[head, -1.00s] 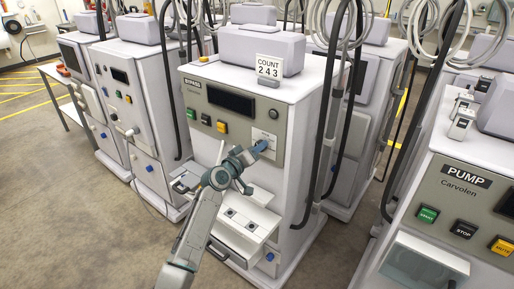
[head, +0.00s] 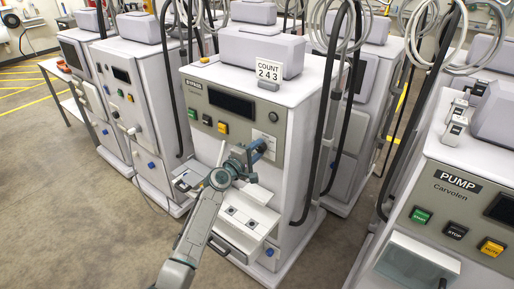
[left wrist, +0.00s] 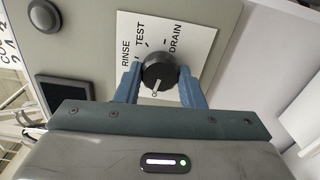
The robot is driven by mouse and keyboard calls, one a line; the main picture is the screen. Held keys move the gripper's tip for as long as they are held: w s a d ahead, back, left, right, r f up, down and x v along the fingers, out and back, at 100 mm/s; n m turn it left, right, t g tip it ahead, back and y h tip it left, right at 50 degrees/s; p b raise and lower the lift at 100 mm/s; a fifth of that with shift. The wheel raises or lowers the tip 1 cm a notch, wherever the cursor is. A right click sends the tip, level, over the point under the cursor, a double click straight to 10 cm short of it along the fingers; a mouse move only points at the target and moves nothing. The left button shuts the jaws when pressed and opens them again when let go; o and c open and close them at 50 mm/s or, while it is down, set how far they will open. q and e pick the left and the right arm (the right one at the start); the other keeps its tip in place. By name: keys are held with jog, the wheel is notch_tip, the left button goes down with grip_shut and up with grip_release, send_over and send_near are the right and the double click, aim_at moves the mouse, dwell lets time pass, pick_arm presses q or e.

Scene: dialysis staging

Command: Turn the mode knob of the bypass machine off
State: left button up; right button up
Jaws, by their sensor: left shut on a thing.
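The bypass machine (head: 290,140) is a white cabinet with a grey-green front panel, in the middle of the head view. Its black mode knob (left wrist: 158,70) sits on a white plate marked RINSE, TEST and DRAIN in the left wrist view. The knob's pale pointer mark points down in that picture, at a mostly hidden label beginning with what looks like O. My left gripper (head: 258,147) is at the panel's right side, its blue fingers on both sides of the knob and shut on it; it also shows in the left wrist view (left wrist: 160,82). My right gripper is not in view.
A COUNT 243 sign (head: 268,73) stands on the machine's top. Green, orange and dark buttons are left of the gripper. A shelf (head: 247,217) juts out below it. A PUMP machine (head: 430,200) stands at right, and dark hoses (head: 327,120) hang between.

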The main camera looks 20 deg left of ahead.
pick_arm(q)
jog(key=shift+n, duration=0.8)
jog(key=shift+p, duration=0.35)
jog(key=shift+n, duration=0.3)
jog(key=o, duration=1)
jog(key=b+v, duration=0.1)
jog(key=v, duration=0.9)
jog(key=shift+s+a, duration=0.2)
jog(key=shift+s, duration=0.15)
